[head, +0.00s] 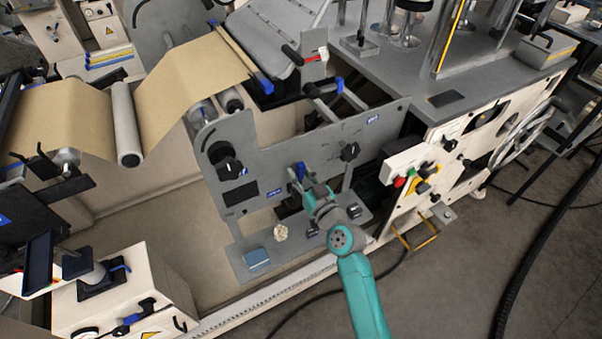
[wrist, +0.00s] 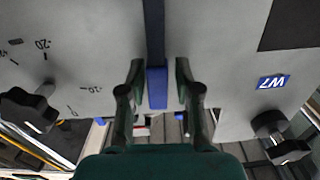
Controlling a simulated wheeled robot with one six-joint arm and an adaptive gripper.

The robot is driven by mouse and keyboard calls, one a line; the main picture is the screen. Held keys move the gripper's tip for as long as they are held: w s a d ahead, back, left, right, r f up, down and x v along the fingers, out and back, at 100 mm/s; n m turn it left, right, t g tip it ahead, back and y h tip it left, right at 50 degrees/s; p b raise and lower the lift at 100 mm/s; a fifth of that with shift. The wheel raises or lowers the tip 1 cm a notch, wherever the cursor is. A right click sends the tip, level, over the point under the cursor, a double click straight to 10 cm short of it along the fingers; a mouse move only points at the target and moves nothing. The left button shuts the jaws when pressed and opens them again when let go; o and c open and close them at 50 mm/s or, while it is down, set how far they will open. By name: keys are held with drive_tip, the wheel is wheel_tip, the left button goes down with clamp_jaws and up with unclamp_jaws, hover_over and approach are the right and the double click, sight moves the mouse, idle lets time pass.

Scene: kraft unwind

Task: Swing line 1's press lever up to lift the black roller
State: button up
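A blue-ended lever (head: 300,171) stands at the front of the grey side plate in the head view. In the wrist view the lever (wrist: 157,88) comes down from the top edge, its bright blue end between my fingers. My gripper (head: 312,192) is at the lever; in the wrist view its two dark fingers (wrist: 158,92) are apart, with a small gap on each side of the lever. A dark roller (head: 232,99) lies by the kraft paper web, beside a pale roller (head: 201,112). I cannot tell whether the lever drives it.
The grey side plate (head: 262,160) carries black knobs (head: 228,167) and blue labels. A white control panel (head: 408,165) with buttons stands to the right.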

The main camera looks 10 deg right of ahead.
idle(0.3)
drive_tip(key=v, duration=1.2)
idle(0.3)
drive_tip(key=s+d+f+m+g+h, duration=0.15)
drive_tip(key=s+f, duration=0.25)
drive_tip(key=s, duration=0.6)
drive_tip(key=s+d+f+m+h, duration=0.1)
drive_tip(key=s+d+f+h, duration=0.15)
drive_tip(key=s, duration=0.75)
drive_tip(key=shift+g+h, duration=0.45)
drive_tip(key=shift+h, duration=0.35)
drive_tip(key=v, duration=0.7)
drive_tip(key=r+v, duration=0.1)
drive_tip(key=v, duration=0.6)
drive_tip(key=r+v, duration=0.1)
drive_tip(key=v, duration=0.6)
drive_tip(key=shift+w+d, duration=0.1)
drive_tip(key=shift+d, duration=0.25)
